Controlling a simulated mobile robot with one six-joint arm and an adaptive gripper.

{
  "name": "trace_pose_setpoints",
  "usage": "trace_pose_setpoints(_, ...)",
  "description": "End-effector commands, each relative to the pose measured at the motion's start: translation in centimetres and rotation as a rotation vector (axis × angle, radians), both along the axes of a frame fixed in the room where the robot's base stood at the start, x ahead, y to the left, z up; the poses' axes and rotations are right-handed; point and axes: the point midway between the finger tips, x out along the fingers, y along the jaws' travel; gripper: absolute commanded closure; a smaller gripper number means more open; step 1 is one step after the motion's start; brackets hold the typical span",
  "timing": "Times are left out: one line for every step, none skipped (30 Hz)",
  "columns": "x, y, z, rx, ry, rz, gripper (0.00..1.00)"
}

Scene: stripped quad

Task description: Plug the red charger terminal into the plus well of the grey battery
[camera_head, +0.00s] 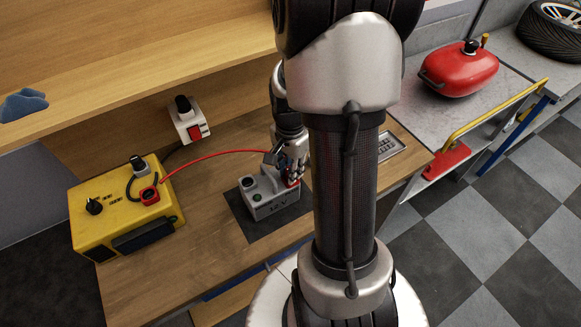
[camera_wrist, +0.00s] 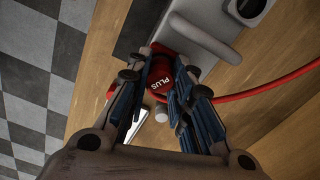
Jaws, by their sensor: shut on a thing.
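The grey battery (camera_head: 272,207), marked 12 V, stands on a dark mat on the wooden bench. Its grey top and handle (camera_wrist: 205,38) show at the upper part of the wrist view. My gripper (camera_head: 291,175) is at the battery's right end. In the wrist view its fingers (camera_wrist: 172,92) are closed around the red charger terminal (camera_wrist: 161,76), which has the word PLUS on it. The terminal is right against the battery's end in view. The plus well is hidden, and I cannot tell whether the terminal is above it or in it. A dark round well (camera_wrist: 247,7) shows at the other end.
The red cable (camera_head: 215,154) arcs from the yellow charger (camera_head: 120,215) at left to my gripper. A wall socket box with a red switch (camera_head: 190,122) is behind. A shelf (camera_head: 150,75) overhangs the back. The dark mat (camera_head: 243,222) is bare around the battery.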

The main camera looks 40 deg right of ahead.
Motion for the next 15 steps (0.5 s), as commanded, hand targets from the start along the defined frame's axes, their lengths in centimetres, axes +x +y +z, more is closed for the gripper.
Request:
trace_pose_setpoints(0.0, 0.0, -0.22, 0.0, 0.0, 0.0, 1.0)
trace_pose_setpoints(0.0, 0.0, -0.29, 0.0, 0.0, 0.0, 1.0)
trace_pose_setpoints(0.0, 0.0, -0.22, 0.0, 0.0, 0.0, 0.77)
trace_pose_setpoints(0.0, 0.0, -0.19, 0.0, 0.0, 0.0, 0.75)
trace_pose_setpoints(0.0, 0.0, -0.18, 0.0, 0.0, 0.0, 0.73)
trace_pose_setpoints(0.0, 0.0, -0.17, 0.0, 0.0, 0.0, 0.71)
trace_pose_setpoints(0.01, 0.0, -0.17, 0.0, 0.0, 0.0, 0.69)
trace_pose_setpoints(0.0, -0.01, -0.16, 0.0, 0.0, 0.0, 0.67)
trace_pose_setpoints(0.0, -0.01, -0.16, 0.0, 0.0, 0.0, 0.64)
trace_pose_setpoints(0.0, -0.01, -0.16, 0.0, 0.0, 0.0, 0.62)
trace_pose_setpoints(0.0, 0.0, -0.16, 0.0, 0.0, 0.0, 0.6)
trace_pose_setpoints(0.01, 0.0, -0.16, 0.0, 0.0, 0.0, 0.57)
trace_pose_setpoints(0.01, 0.0, -0.16, 0.0, 0.0, 0.0, 0.56)
trace_pose_setpoints(0.01, 0.0, -0.16, 0.0, 0.0, 0.0, 0.56)
trace_pose_setpoints(0.01, 0.0, -0.16, 0.0, 0.0, 0.0, 0.56)
